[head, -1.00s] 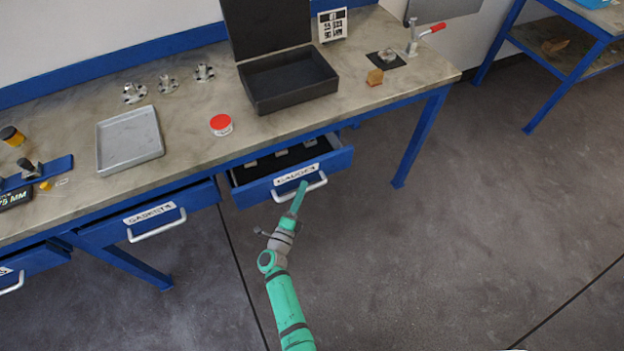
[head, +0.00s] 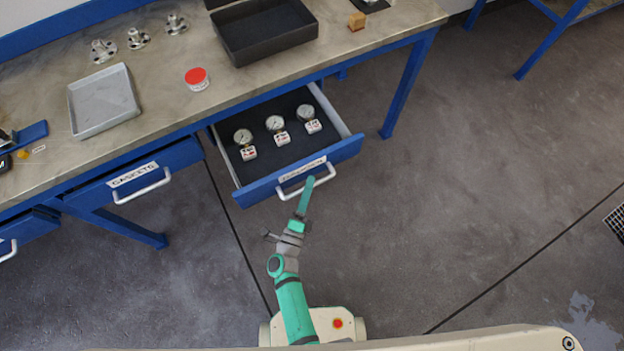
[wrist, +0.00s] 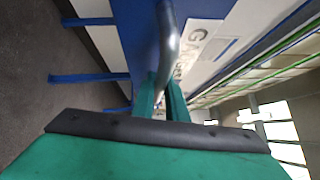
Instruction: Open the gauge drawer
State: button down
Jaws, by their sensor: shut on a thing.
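The gauge drawer (head: 239,197) is a blue-fronted drawer under the bench, pulled well out. Three round gauges (head: 275,124) with white tags lie on its dark lining. Its label is partly covered by my gripper in the head view. My gripper (head: 309,183) is at the drawer's pale bar handle (head: 291,195), near the handle's middle. In the wrist view, the green fingers (wrist: 163,100) are shut around the metal handle (wrist: 169,45), with the drawer's label (wrist: 203,45) beside it.
On the bench are a grey tray (head: 75,122), a red-lidded tub (head: 197,79), a black box (head: 229,50) and several metal flanges (head: 137,39).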

dwell(0.3)
jog(key=c, duration=1.8)
grip_release()
jog(key=v, duration=1)
jog(key=shift+s, duration=0.4)
jog(key=s+d+r+n+g+y, duration=0.2)
jog(key=s+r+n+y, duration=0.5)
jog(key=s+r+n, duration=0.9)
notch_tip(320, 180, up, 2)
jog(key=n+g, duration=0.1)
jog(key=n, duration=0.6)
jog(key=shift+d+n, duration=0.25)
jog(key=shift+n, duration=0.15)
